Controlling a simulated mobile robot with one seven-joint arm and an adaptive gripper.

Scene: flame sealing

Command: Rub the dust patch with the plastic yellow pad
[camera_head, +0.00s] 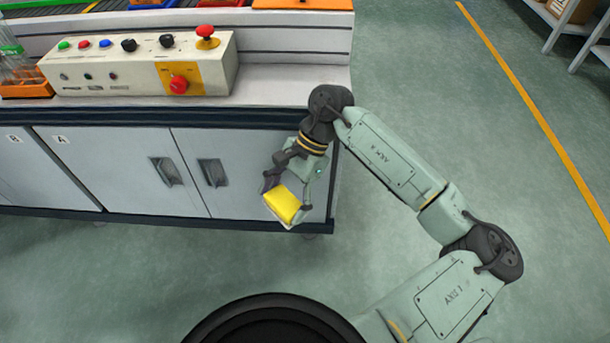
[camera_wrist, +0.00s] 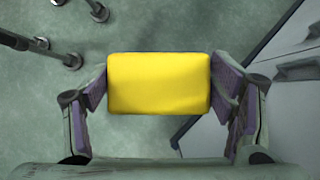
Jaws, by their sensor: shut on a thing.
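The plastic yellow pad (camera_head: 283,204) is held in my gripper (camera_head: 285,192), in front of the cabinet's right end in the head view. In the wrist view the yellow pad (camera_wrist: 160,83) lies level between the two purple-lined fingers of my gripper (camera_wrist: 160,85). The fingers are shut on its left and right sides. Nothing touches the pad's front face. The floor shows beyond and below it. I cannot make out a dust patch in either view.
The cabinet (camera_head: 120,165) with grey doors stands behind my gripper. Its worktop (camera_head: 290,88) carries a control box (camera_head: 140,65) with buttons and a red emergency stop. An orange tray (camera_head: 25,88) sits at the left. Open green floor (camera_head: 470,130) lies to the right.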

